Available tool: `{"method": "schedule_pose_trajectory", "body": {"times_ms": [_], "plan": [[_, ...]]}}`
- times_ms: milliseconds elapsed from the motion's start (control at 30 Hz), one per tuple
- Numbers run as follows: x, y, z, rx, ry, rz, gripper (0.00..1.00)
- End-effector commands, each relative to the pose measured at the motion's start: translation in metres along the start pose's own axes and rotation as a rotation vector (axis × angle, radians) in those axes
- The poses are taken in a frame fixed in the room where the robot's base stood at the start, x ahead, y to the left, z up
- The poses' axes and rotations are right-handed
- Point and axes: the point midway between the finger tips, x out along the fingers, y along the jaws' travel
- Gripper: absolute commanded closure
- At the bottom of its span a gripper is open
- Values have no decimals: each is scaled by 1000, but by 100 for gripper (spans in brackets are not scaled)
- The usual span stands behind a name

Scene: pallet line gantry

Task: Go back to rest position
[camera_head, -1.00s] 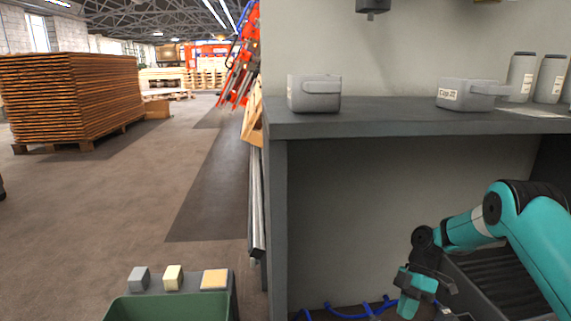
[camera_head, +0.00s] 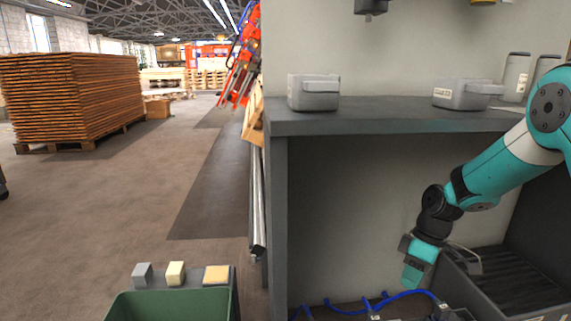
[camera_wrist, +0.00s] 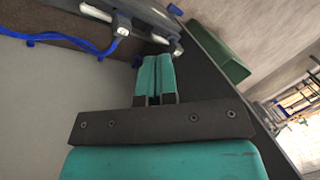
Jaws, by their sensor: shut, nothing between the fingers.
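My gripper (camera_head: 414,274) hangs below my teal arm in front of the open lower space of the grey workbench, at the right of the head view. In the wrist view, my gripper (camera_wrist: 155,62) has its two teal fingers side by side and pressed together, with nothing between them. A blue cable (camera_head: 385,302) lies low beneath it, apart from the fingers. It also shows at the upper left of the wrist view (camera_wrist: 75,40).
The grey bench top (camera_head: 400,122) bears a grey bin (camera_head: 313,93) and a labelled bin (camera_head: 462,95). A dark crate (camera_head: 475,298) stands right of my gripper. A green bin (camera_head: 172,306) is at bottom left. Stacked boards (camera_head: 70,98) stand far left; the floor between is clear.

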Motion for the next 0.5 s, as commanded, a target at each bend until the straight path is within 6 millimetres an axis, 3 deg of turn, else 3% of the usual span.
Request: {"method": "schedule_pose_trajectory", "body": {"times_ms": [33,200,500], "plan": [[-16,-19,3,89,12,54,100],[-49,-73,31,430,78,234,100],[-70,-140,97,831,242,460,100]]}}
